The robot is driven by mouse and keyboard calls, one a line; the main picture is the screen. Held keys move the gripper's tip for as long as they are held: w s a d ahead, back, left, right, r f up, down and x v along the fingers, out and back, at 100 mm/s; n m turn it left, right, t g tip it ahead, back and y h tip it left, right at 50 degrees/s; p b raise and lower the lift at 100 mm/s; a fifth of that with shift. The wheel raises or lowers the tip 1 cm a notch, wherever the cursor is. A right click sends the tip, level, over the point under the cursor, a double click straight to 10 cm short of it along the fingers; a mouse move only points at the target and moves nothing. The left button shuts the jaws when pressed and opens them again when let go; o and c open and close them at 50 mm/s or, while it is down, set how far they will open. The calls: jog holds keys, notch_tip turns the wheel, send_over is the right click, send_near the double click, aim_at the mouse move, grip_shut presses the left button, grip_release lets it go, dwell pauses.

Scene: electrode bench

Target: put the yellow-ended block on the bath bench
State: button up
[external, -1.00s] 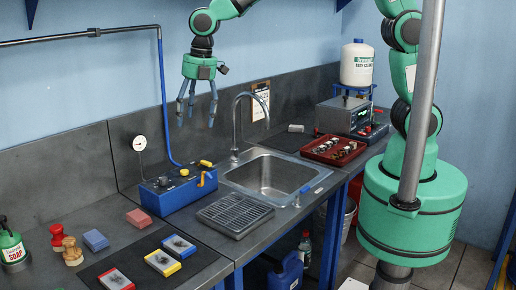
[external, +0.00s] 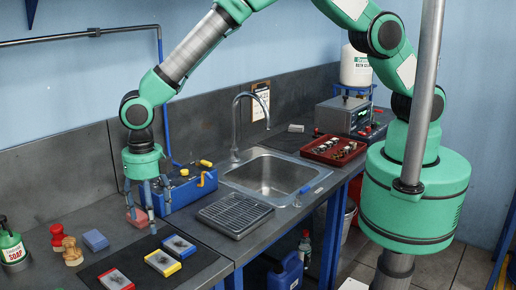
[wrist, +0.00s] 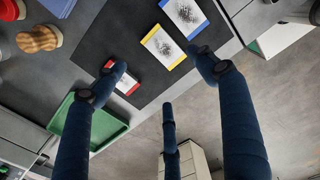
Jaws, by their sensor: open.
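The yellow-ended block (external: 162,263), white with a dark patch on top and yellow ends, lies on the black mat (external: 204,258) between a blue-ended block (external: 179,246) and a red-ended block (external: 116,281). In the wrist view the yellow-ended block (wrist: 163,47) lies beyond the spread fingertips, apart from them. The three dark fingers of my gripper (wrist: 163,78) show in the wrist view. Which surface is the bath bench is not marked.
A blue box (external: 182,192) with yellow fittings stands behind my gripper. A sink (external: 270,176), a ribbed drain tray (external: 235,214) and a red tray (external: 332,150) lie to the right.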

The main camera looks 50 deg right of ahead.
jog(key=shift+s+a+f, duration=0.2)
jog(key=shift+a+f, duration=0.05)
jog(key=shift+f, duration=0.05)
send_over(158, 263)
jog(key=shift+w+d+f+p, duration=0.1)
jog(key=shift+f+p, duration=0.3)
jog(key=shift+f, duration=3.9)
jog(key=shift+f+p, duration=0.55)
jog(key=shift+f, duration=2.05)
jog(key=c, duration=1.6)
jog(key=shift+r, duration=0.1)
jog(key=shift+c, duration=0.4)
